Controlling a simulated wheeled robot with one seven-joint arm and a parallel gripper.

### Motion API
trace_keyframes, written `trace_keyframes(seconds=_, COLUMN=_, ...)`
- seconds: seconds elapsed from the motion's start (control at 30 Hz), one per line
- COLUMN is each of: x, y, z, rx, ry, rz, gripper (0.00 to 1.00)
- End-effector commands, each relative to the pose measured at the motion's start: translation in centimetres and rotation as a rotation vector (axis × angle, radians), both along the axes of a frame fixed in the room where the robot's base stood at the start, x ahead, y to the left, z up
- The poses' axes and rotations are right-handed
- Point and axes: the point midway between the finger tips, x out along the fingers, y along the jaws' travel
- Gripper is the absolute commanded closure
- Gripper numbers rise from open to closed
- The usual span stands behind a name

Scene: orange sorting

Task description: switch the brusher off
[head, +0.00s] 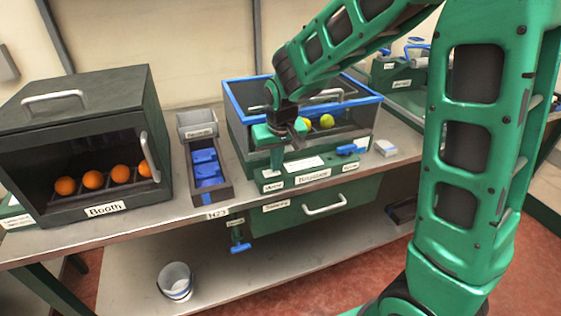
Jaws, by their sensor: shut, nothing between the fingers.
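The brusher (262,173) is a dark green machine with a clear, blue-rimmed box on top, in the middle of the bench. Its front label seems to read "Brusher", with a smaller label at each side. A blue lever-like part (352,149) sits on the right of its front ledge. Yellow-green fruit (326,121) shows inside the box. My gripper (299,132) is shut and empty at the box's front left side, pointing down and left of the blue part. It hides part of the front; whether it touches the brusher I cannot tell.
A dark booth (105,90) with several oranges stands at the left. A narrow tray (225,186) with blue pieces lies between booth and brusher. A small white block (385,147) lies right of the brusher. A bucket (175,281) stands on the lower shelf.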

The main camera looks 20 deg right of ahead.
Motion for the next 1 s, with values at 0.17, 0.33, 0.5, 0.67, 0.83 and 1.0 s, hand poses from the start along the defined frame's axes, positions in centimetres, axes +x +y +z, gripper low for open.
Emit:
trace_keyframes(seconds=0.17, x=-0.1, y=0.9, z=0.0, rx=0.002, ry=0.002, rz=0.008, gripper=1.00)
trace_keyframes(seconds=0.33, x=-0.1, y=1.6, z=0.2, rx=0.002, ry=0.002, rz=0.006, gripper=1.00)
trace_keyframes(seconds=0.5, x=-0.1, y=1.7, z=0.2, rx=0.002, ry=0.002, rz=0.004, gripper=1.00)
trace_keyframes(seconds=0.67, x=-0.1, y=1.6, z=0.2, rx=0.001, ry=0.002, rz=0.003, gripper=1.00)
trace_keyframes(seconds=0.83, x=0.0, y=1.6, z=1.0, rx=0.002, ry=-0.001, rz=0.003, gripper=1.00)
trace_keyframes(seconds=1.0, x=0.1, y=1.6, z=3.6, rx=0.003, ry=-0.002, rz=0.001, gripper=1.00)
